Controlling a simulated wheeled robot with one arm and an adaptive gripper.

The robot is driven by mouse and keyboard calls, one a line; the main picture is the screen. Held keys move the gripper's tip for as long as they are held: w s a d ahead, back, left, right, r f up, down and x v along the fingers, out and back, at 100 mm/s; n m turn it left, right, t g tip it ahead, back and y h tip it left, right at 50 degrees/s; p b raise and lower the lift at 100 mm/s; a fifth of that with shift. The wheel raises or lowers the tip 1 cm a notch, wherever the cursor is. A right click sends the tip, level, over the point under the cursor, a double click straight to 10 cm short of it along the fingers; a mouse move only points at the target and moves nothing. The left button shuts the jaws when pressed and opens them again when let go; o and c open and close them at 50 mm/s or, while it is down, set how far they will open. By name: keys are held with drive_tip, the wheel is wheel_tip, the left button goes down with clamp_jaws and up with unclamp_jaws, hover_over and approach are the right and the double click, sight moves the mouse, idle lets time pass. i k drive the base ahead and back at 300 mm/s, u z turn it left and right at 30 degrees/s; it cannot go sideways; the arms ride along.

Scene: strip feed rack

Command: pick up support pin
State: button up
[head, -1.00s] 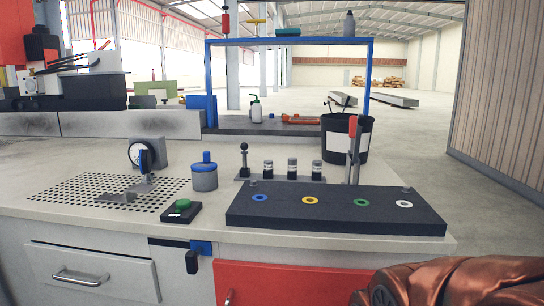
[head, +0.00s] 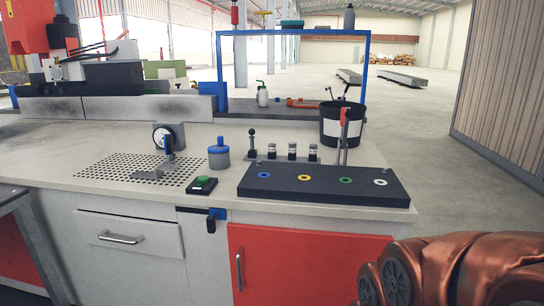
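No part is clearly marked as the support pin. Several small upright parts stand in a row on a low base behind the dark block: a thin post with a black ball top (head: 252,140) and three short black-and-silver cylinders, the middle one (head: 292,151) among them. I cannot tell which of these, if any, is the support pin. The dark block (head: 325,194) lies on the bench with blue, yellow, green and white rings on top. Part of my copper-coloured arm shows at the lower right, well apart from the bench parts. My gripper is out of view.
A blue frame (head: 293,32) stands behind. Floor to the right is open.

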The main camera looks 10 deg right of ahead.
sight(313, 147)
drive_tip(key=u, duration=0.85)
drive_tip(key=i, duration=0.6)
drive_tip(key=z, duration=0.85)
